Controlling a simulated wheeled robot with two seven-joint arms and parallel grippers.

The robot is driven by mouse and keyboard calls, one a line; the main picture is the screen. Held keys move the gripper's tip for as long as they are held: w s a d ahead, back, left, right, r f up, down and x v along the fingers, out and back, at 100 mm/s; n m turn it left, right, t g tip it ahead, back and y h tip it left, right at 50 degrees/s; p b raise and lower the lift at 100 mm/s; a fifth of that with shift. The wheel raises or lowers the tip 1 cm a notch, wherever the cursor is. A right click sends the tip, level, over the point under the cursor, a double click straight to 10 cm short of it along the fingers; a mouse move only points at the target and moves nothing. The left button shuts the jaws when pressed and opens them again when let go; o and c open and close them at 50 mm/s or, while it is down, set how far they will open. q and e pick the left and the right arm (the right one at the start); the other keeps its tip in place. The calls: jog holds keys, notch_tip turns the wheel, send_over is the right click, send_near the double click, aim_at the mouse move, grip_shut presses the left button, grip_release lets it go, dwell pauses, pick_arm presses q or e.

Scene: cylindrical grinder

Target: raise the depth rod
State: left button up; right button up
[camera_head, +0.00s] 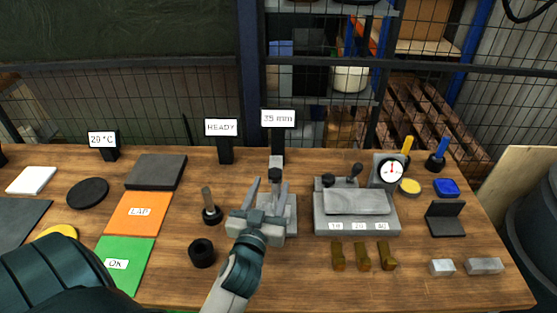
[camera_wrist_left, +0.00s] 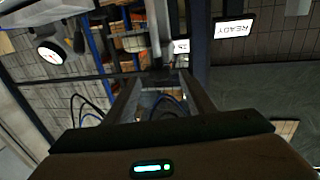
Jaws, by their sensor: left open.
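A depth gauge with a grey base (camera_head: 289,226) stands in the middle of the table, under a sign reading 35 mm (camera_head: 278,118). Its upright has a dark knob (camera_head: 275,174) near the top; which part is the depth rod is hard to tell. My left gripper (camera_head: 267,190) is open in front of the gauge, its fingers pointing up and away, and it hides part of the base. In the left wrist view a pale rod (camera_wrist_left: 153,30) comes down just beyond the gap between the open fingers (camera_wrist_left: 163,82). I cannot tell whether they touch it. My right gripper is out of view.
A grey block fixture (camera_head: 357,219) with a dial (camera_head: 391,172) stands close on the right. A black-based peg (camera_head: 210,208) and a black cylinder (camera_head: 202,253) stand left. Brass pieces (camera_head: 362,257) lie in front right. Orange (camera_head: 138,213) and green (camera_head: 124,258) mats lie left.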

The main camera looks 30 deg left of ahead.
aim_at(277, 169)
pick_arm(q)
jog(key=p+x, duration=0.2)
jog(key=x, duration=0.6)
jog(key=shift+w+a, duration=0.15)
jog(key=shift+w, duration=0.15)
jog(key=shift+w+a, duration=0.2)
jog(key=shift+w, duration=0.3)
jog(key=shift+w+p, duration=0.15)
jog(key=shift+p, duration=0.15)
